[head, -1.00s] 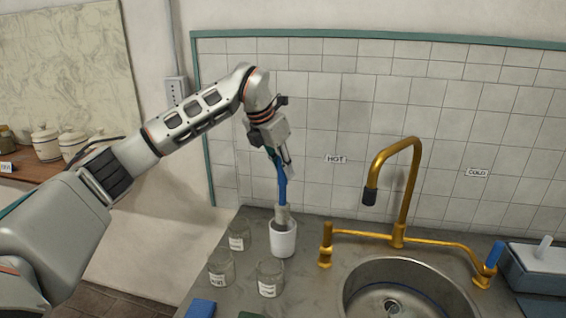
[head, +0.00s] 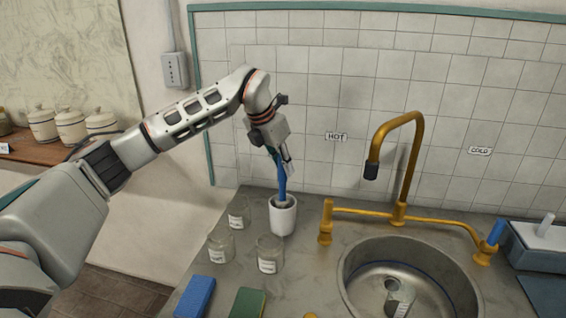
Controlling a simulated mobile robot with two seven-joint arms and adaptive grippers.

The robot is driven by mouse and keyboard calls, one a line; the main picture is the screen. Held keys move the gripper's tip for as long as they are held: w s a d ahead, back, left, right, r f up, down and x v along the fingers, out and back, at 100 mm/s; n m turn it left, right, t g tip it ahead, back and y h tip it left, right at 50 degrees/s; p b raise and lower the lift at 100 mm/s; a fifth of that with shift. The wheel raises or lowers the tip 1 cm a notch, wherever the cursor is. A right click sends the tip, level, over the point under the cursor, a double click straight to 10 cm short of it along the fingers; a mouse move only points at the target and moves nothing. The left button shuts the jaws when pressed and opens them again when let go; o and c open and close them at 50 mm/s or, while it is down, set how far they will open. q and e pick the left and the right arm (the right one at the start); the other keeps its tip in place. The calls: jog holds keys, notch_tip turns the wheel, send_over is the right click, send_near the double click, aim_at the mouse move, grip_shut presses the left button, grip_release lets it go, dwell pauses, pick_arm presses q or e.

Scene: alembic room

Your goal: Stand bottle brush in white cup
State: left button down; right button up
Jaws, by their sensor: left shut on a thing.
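The bottle brush (head: 281,187) has a blue handle and stands nearly upright, its lower end inside the white cup (head: 283,219). The bristle end is mostly hidden by the cup's rim. The white cup stands upright on the grey counter near the tiled wall. My left gripper (head: 284,164) is above the cup, pointing down, and is shut on the upper part of the brush handle. My right gripper is not in view.
Three glass jars with labels, one of them a front jar (head: 270,253), stand left of and in front of the cup. A blue sponge (head: 195,297) and a green one (head: 247,303) lie nearer. The brass tap (head: 398,205) and sink (head: 350,285) are to the right.

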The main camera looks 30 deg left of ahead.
pick_arm(q)
jog(key=shift+f, duration=0.15)
jog(key=c, duration=1.8)
grip_release()
jog(key=shift+o, duration=0.2)
jog(key=v, duration=1.2)
